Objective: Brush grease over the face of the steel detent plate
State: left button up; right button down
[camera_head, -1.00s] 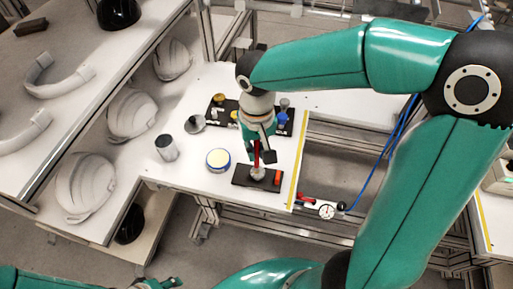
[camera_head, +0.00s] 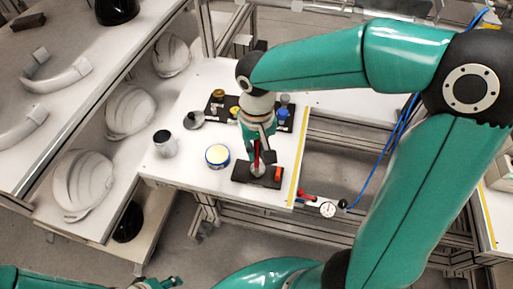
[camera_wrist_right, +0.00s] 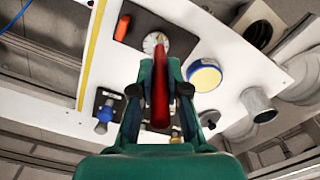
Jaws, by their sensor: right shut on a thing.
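The steel detent plate (camera_head: 257,169) is a small round grey disc on a dark base (camera_head: 243,179) near the front edge of the white bench. It is partly covered by the brush in the head view and shows as a pale disc in the wrist view (camera_wrist_right: 153,41). My right gripper (camera_head: 262,157) is shut on a red-handled brush (camera_wrist_right: 160,95) over the disc. The brush's tip is at the disc; I cannot tell whether it touches. A blue tin with a cream top (camera_head: 217,156) stands left of the base. My left gripper (camera_head: 162,284) is at the bottom edge, partly cut off.
An orange-red piece (camera_head: 278,173) lies on the base's right end. A metal cup (camera_head: 164,144) stands farther left. A dark tray (camera_head: 215,107) with small parts is behind my right gripper. White helmet shells (camera_head: 83,184) fill the left shelf.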

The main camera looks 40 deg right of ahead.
jog(key=shift+s+d, duration=0.25)
jog(key=shift+d, duration=0.05)
jog(key=shift+d, duration=0.35)
jog(key=shift+w+d, duration=0.1)
jog(key=shift+d, duration=0.2)
jog(key=shift+w+d, duration=0.1)
jog(key=shift+w, duration=0.05)
jog(key=shift+w+d, duration=0.15)
jog(key=shift+w, duration=0.1)
jog(key=shift+w, duration=0.35)
jog(key=shift+w+a, duration=0.2)
jog(key=shift+w, duration=0.1)
jog(key=shift+w+a, duration=0.1)
jog(key=shift+a, duration=0.05)
